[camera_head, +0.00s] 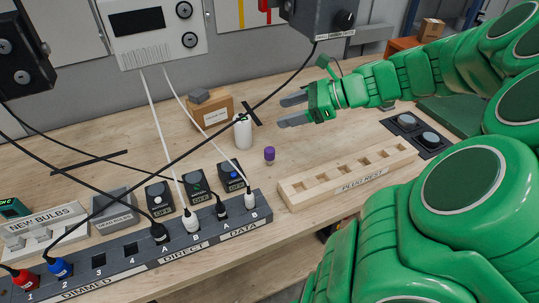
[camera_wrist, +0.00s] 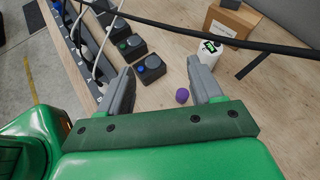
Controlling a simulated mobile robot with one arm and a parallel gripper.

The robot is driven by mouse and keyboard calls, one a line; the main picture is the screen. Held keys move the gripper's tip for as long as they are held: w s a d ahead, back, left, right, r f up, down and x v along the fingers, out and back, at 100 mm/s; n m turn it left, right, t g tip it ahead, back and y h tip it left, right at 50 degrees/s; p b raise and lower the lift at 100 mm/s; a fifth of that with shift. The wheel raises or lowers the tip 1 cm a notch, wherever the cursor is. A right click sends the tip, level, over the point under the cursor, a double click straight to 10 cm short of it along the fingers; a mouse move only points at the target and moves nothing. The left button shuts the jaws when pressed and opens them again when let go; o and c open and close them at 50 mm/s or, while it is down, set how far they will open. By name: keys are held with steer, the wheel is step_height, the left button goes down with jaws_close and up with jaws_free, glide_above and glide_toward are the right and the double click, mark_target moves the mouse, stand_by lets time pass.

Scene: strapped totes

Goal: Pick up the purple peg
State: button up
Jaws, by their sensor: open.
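The purple peg (camera_head: 269,154) stands upright on the wooden table, between the white bottle-like object and the plug rest. In the wrist view the purple peg (camera_wrist: 182,95) shows as a round purple top, lying between the lines of the two fingers and closer to the right one. My gripper (camera_head: 290,111) is open and empty, above the table, up and to the right of the peg in the head view. In the wrist view my gripper (camera_wrist: 165,90) shows its two grey fingers spread wide apart. The peg is not touched by either finger.
A wooden plug rest (camera_head: 345,172) with empty slots stands right of the peg. A white bottle-like object (camera_head: 243,132) and a cardboard box (camera_head: 208,113) stand behind it. A dark socket strip (camera_head: 140,250) with plugs lies front left. A black cable (camera_head: 275,88) hangs across the scene.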

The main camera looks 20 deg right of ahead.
steer(key=d+m+t, duration=0.2)
steer(key=d+m, duration=0.1)
steer(key=d, duration=0.3)
glide_toward(270, 157)
steer(key=shift+w+d, duration=0.3)
steer(key=shift+w, duration=0.35)
steer(key=shift+f+x, duration=0.15)
steer(key=shift+x, duration=1.8)
steer(key=shift+f+x, duration=0.15)
steer(key=shift+x, duration=1.85)
steer(key=shift+d, duration=0.15)
steer(key=shift+c, duration=0.3)
steer(key=c, duration=1.1)
steer(key=shift+r, duration=0.1)
